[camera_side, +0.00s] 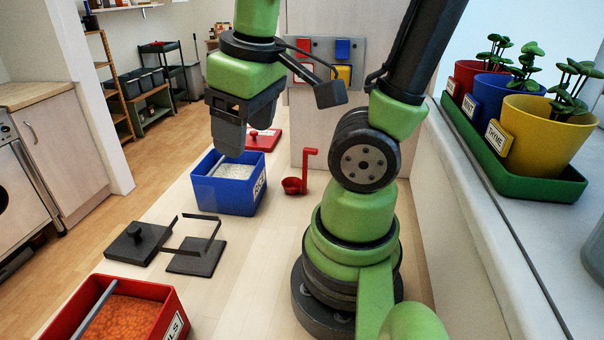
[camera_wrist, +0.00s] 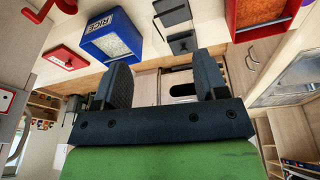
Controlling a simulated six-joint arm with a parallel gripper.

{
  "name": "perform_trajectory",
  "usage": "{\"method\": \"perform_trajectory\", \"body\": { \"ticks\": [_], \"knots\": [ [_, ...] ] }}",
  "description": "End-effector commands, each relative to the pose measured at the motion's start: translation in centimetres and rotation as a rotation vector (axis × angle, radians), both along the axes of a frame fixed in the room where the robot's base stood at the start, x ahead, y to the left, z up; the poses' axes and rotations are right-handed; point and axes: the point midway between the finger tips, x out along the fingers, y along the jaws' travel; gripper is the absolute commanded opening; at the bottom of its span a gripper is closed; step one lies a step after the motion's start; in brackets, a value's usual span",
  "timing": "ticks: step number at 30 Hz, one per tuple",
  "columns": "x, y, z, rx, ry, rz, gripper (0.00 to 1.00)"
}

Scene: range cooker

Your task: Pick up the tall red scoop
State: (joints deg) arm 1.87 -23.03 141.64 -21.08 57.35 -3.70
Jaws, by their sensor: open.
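The tall red scoop (camera_side: 306,172) stands on the pale worktop right of the blue rice bin, its round bowl low and its handle upright with a bent top. A red piece at the top left edge of the wrist view, partly cut off, looks like the scoop (camera_wrist: 62,5). My gripper (camera_side: 229,148) is open and empty, pointing down over the blue rice bin (camera_side: 222,198), left of the scoop and higher than it. In the wrist view my gripper (camera_wrist: 163,78) shows its two dark fingers wide apart with nothing between them.
A red lid (camera_side: 263,139) lies behind the bin. A black lid (camera_side: 137,243) and bent black stand (camera_side: 195,255) lie in front. A red bin (camera_side: 133,300) with orange contents is nearest. Potted plants (camera_side: 540,135) line the right ledge. A button panel (camera_side: 325,50) stands behind.

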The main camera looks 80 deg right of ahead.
Motion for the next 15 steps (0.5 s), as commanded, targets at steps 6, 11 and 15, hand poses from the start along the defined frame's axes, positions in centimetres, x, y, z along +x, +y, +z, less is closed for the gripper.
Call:
{"method": "perform_trajectory", "body": {
  "ticks": [6,11,15],
  "knots": [
    [-0.7,-5.5,-4.2,-0.284,0.483,0.217,0.66],
    [-0.9,-9.4,-6.5,-0.443,0.808,0.436,0.66],
    [-0.7,-12.3,-8.5,-0.543,1.061,0.663,0.66]
  ]
}}
